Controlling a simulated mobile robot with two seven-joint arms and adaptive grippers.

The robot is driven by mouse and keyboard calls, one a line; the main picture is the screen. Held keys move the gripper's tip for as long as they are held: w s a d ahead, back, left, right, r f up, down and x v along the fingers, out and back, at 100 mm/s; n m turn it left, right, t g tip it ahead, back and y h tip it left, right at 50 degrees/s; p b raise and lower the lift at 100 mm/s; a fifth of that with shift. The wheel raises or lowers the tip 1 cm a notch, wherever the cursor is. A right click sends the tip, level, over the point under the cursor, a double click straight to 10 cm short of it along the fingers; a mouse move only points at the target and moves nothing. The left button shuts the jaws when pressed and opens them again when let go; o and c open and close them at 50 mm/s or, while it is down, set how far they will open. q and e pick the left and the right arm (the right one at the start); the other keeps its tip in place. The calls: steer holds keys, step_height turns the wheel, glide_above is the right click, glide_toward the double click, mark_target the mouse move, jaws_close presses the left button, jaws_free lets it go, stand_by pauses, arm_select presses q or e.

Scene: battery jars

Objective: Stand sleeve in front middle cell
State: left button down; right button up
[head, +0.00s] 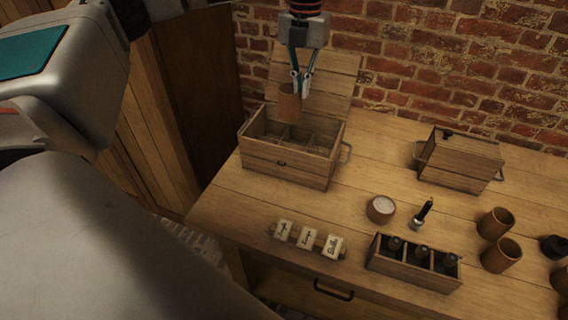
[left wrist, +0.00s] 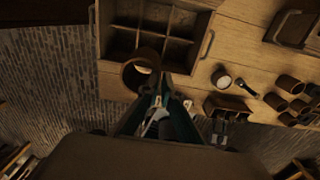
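My left gripper (head: 300,84) hangs at the top middle of the head view, its fingers closed on the wall of a brown cylindrical sleeve (head: 289,106). The sleeve is upright or nearly so, above the open wooden box (head: 285,170), whose divided cells show below it. In the left wrist view, the sleeve (left wrist: 140,74) is at the fingertips (left wrist: 160,92), over the near edge of the box (left wrist: 206,22). My right gripper is not in view.
The box's lid (head: 330,82) stands raised behind it. A closed wooden box (head: 460,160) is to the right. A small bowl (head: 381,209), a rack of dark bottles (head: 412,265), label cards (head: 307,239) and more brown sleeves (head: 497,223) stand on the table.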

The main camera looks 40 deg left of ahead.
arm_select(q)
steer(key=shift+a+f, duration=0.1)
steer(key=shift+f, duration=0.15)
step_height(320, 180, down, 20)
steer(key=shift+r+p, duration=0.25)
steer(key=shift+p, duration=0.35)
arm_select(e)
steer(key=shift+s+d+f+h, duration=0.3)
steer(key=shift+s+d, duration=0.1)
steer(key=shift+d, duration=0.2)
arm_select(q)
steer(key=shift+f, duration=0.15)
steer(key=c, duration=2.3)
jaws_free()
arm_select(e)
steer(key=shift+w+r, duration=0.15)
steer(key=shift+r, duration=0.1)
